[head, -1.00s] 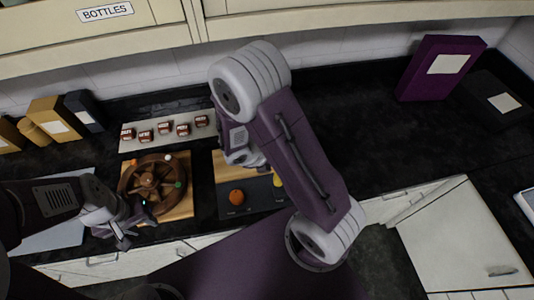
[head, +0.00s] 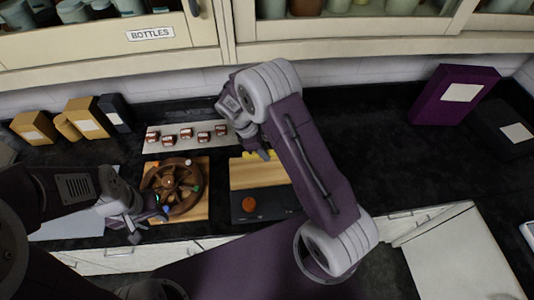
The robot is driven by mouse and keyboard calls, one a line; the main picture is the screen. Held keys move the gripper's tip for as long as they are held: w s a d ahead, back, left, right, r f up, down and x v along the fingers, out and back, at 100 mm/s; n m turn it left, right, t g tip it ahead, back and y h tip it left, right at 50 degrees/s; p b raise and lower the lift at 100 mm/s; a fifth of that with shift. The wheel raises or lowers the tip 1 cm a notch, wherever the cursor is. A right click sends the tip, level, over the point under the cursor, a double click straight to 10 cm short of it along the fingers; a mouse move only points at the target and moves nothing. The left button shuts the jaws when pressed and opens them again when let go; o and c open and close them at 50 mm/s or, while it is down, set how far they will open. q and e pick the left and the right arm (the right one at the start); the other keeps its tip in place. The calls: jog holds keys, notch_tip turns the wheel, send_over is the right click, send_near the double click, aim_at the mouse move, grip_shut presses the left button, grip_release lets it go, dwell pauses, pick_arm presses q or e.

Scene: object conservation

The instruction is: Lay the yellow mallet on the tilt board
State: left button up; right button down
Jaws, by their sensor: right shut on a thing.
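My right gripper (head: 262,154) is over the back edge of a light wooden board (head: 257,176), which I take to be the tilt board. A small yellow piece (head: 247,155), apparently part of the yellow mallet, shows at its fingers; the gripper is shut on it. My arm hides most of the mallet, so I cannot tell whether it touches the board. My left gripper (head: 150,225) is at the counter's front edge, fingers apart and empty.
A brown spoked wheel (head: 172,186) on a wooden base is left of the board. Behind it is a pale strip (head: 160,147) with several small red-brown items. A purple box (head: 453,95) stands at the back right. The dark counter between is clear.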

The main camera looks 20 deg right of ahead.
jog(key=shift+d+f+b, duration=0.1)
jog(key=shift+f+b, duration=0.4)
jog(key=shift+f, duration=0.15)
notch_tip(320, 180, down, 6)
jog(key=b, duration=0.5)
jog(key=shift+r, duration=0.15)
jog(key=shift+w+f+b, duration=0.1)
jog(key=shift+f+b, duration=0.25)
jog(key=shift+f, duration=0.2)
jog(key=c, duration=1.1)
grip_release()
jog(key=shift+o, duration=0.2)
jog(key=shift+r, duration=0.1)
